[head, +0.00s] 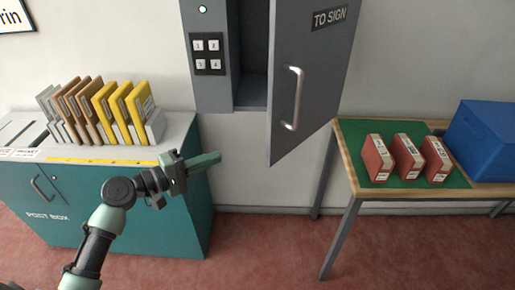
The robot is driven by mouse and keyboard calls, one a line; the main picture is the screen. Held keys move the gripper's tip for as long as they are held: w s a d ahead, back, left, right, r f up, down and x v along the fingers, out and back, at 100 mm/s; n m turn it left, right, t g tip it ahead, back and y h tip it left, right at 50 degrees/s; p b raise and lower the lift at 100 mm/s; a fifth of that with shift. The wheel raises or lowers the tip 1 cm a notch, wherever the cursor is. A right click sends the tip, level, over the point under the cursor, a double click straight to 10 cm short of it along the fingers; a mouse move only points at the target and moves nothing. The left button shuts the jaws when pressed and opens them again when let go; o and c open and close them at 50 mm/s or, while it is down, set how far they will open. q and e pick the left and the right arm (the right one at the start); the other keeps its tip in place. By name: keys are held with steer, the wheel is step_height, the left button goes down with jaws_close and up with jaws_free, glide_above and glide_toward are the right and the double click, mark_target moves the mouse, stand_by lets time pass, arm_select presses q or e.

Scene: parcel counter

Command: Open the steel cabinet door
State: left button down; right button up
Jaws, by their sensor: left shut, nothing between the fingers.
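The steel cabinet (209,80) hangs on the wall at the top middle of the head view. Its grey door (335,70), marked "TO SIGN", stands swung open to the right, and part of the dark inside shows. A curved metal handle (293,98) is on the door's left part. A keypad (208,53) and a green light (202,9) are on the cabinet's front. My left gripper (217,159) is shut and empty, below and left of the door, apart from the handle. My right gripper is out of view.
A teal post box counter (120,210) stands at the left, with yellow and brown envelopes in a rack (155,125). At the right, a table (345,170) holds red boxes (407,156) and a blue crate (490,140). Floor between them is clear.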

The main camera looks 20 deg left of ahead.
arm_select(q)
step_height(320, 180, up, 5)
steer(key=s+d+h, duration=0.1)
steer(key=h, duration=0.1)
steer(key=w+d+p, duration=0.5)
steer(key=d, duration=0.5)
steer(key=shift+w+d+f+m+p, duration=0.15)
steer(key=shift+w+d+m+p, duration=0.1)
steer(key=shift+m+p, duration=0.15)
